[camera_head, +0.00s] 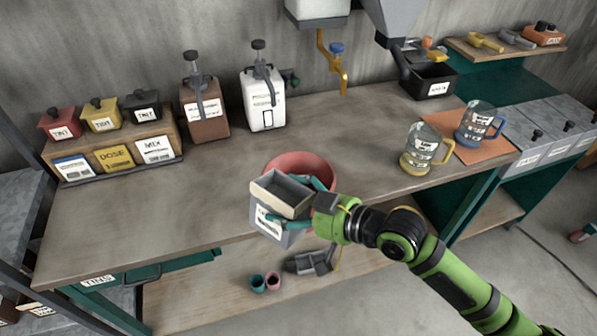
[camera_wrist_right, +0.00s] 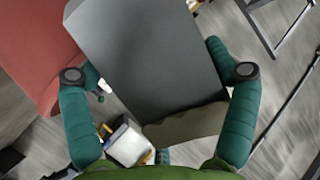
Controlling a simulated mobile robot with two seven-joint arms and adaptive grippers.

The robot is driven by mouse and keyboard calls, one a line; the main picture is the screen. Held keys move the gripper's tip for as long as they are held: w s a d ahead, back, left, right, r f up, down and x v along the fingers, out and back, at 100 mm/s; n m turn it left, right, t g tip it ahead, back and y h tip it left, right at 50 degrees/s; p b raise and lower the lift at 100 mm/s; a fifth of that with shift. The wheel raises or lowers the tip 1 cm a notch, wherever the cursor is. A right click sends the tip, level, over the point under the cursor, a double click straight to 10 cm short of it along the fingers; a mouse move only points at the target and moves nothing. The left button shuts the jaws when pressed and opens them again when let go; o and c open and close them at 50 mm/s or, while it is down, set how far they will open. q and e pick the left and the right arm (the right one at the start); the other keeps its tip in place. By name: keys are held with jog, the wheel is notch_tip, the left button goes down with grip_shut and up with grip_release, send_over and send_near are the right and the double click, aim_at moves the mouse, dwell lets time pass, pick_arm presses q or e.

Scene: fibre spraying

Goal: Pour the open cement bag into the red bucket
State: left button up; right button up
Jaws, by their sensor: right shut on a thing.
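The open cement bag (camera_head: 283,190) is grey and box-shaped, with a white label on its front and an open top. My right gripper (camera_head: 290,200) is shut on the bag's sides, with its teal fingers around it. The bag is at the front edge of the bench and looks slightly tilted. The red bucket (camera_head: 300,162) is just behind the bag, partly hidden by it. In the right wrist view the grey bag (camera_wrist_right: 148,60) fills the space between the fingers, and the red bucket (camera_wrist_right: 35,50) shows at the left. My left gripper is not in view.
A rack with tins and boxes (camera_head: 110,157) stands at the left. Brown (camera_head: 204,105) and white (camera_head: 263,100) dispensers stand at the back. Two measuring jugs, yellow (camera_head: 422,150) and blue (camera_head: 476,125), stand at the right. Small cups (camera_head: 265,283) sit on the lower shelf.

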aim_at(282, 188)
jog(key=shift+w+d+r+m, duration=0.15)
jog(key=shift+w+r+m, duration=0.25)
jog(key=shift+r, duration=0.2)
jog(key=shift+w+d+r+m+y+b, duration=0.1)
jog(key=shift+w+d+m+y+b, duration=0.1)
jog(key=shift+m+y+b, duration=0.15)
jog(key=shift+w+d+r+m+g, duration=0.15)
jog(key=shift+r+m+g, duration=0.15)
jog(key=shift+m+g, duration=0.1)
jog(key=shift+w+f+b, duration=0.15)
jog(key=shift+b, duration=0.3)
jog(key=shift+y, duration=0.25)
jog(key=shift+d+b, duration=0.2)
jog(key=shift+b, duration=0.1)
jog(key=shift+w+f+m+b, duration=0.2)
jog(key=shift+m+b, duration=0.15)
jog(key=shift+d, duration=0.2)
jog(key=shift+w+a+f+m+y+b, duration=0.1)
jog(key=shift+w+f+m+y+b, duration=0.15)
jog(key=shift+b, duration=0.2)
